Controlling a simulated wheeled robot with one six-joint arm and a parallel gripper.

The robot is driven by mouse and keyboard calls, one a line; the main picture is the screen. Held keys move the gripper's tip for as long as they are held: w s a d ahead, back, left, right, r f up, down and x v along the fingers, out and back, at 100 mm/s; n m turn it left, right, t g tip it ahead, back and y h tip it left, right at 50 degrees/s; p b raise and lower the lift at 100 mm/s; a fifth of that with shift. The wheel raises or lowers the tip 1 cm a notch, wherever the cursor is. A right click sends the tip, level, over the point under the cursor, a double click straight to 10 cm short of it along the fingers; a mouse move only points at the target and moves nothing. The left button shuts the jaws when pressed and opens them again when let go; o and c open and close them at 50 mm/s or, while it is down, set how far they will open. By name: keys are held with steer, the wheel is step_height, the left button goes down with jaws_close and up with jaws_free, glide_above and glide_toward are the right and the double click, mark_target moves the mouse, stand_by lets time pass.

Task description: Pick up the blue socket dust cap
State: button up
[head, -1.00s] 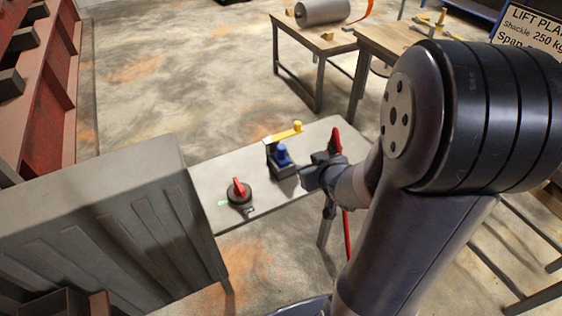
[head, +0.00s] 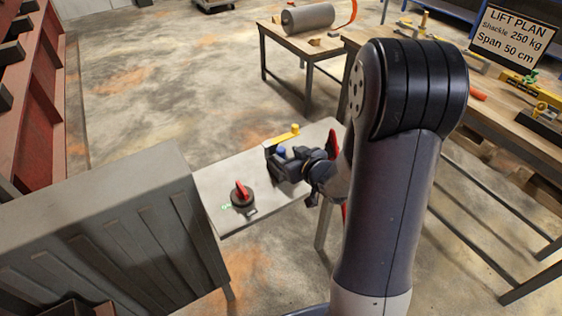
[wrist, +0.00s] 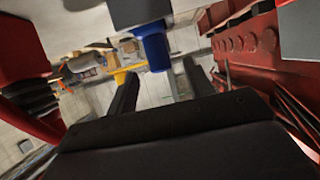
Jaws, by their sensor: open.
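The blue socket dust cap (head: 281,150) sits on a dark socket housing on the light grey panel (head: 222,183), partly hidden by my gripper in the head view. In the wrist view the blue cap (wrist: 154,50) shows large at the upper middle, joined to a dark grey block. My gripper (head: 284,165) is beside the cap in the head view. In the wrist view my gripper (wrist: 160,82) is open, its two dark fingers apart, with the cap's end showing in the gap between them. I cannot tell whether a finger touches it.
A red-handled rotary switch (head: 242,193) stands left on the panel. A yellow lever (head: 285,136) is just behind the cap, and a red part (head: 332,145) is right of it. A grey ribbed cabinet (head: 110,230) stands at the left front.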

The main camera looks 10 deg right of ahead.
mark_target(283, 153)
steer(key=shift+p+x, duration=0.3)
steer(key=shift+x, duration=2.05)
steer(key=shift+s, duration=0.1)
steer(key=c, duration=1.1)
